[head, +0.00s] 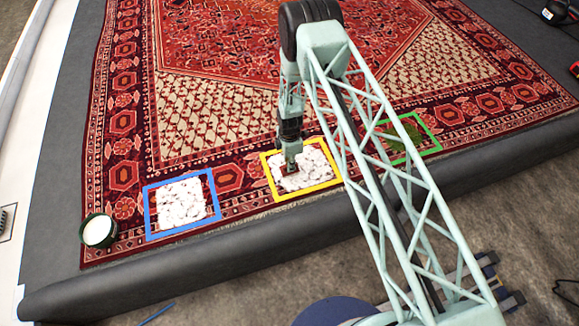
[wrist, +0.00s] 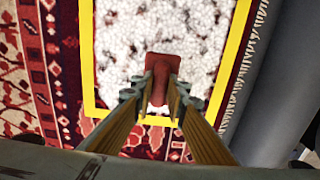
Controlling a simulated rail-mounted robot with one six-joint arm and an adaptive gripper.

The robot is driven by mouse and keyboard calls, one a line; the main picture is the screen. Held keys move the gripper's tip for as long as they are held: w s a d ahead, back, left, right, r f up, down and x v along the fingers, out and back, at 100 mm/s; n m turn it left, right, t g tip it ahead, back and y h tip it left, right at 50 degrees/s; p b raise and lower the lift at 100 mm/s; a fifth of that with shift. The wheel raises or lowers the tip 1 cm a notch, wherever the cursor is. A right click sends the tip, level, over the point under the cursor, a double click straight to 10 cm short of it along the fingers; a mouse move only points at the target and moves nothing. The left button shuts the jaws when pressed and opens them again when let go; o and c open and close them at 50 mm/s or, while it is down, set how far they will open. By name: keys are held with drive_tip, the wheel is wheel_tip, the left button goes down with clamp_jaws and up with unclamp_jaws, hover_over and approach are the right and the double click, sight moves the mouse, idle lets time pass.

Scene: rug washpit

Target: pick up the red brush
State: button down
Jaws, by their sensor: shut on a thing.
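The red brush (wrist: 163,63) shows in the wrist view as a reddish-brown block with a narrower handle, over the white foam patch (wrist: 120,45) inside the yellow frame (wrist: 238,48). My gripper (wrist: 160,95) is shut on its handle, one finger on each side. In the head view my gripper (head: 291,160) points down into the yellow frame (head: 334,182). The brush is only a small dark red bit there, mostly hidden by the gripper. I cannot tell whether the brush touches the foam.
A blue frame (head: 150,212) with white foam lies to the left on the patterned rug (head: 240,110). A green frame (head: 433,138) around a green patch lies to the right, partly behind my arm. A dark green pot (head: 98,238) with white contents stands at the far left.

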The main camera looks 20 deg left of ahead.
drive_tip(key=shift+r+p, duration=0.3)
drive_tip(key=shift+r, duration=1.05)
drive_tip(key=s+d+r+p, duration=0.2)
drive_tip(key=s+d, duration=0.7)
drive_tip(key=s, duration=0.4)
drive_tip(key=shift+d, duration=0.2)
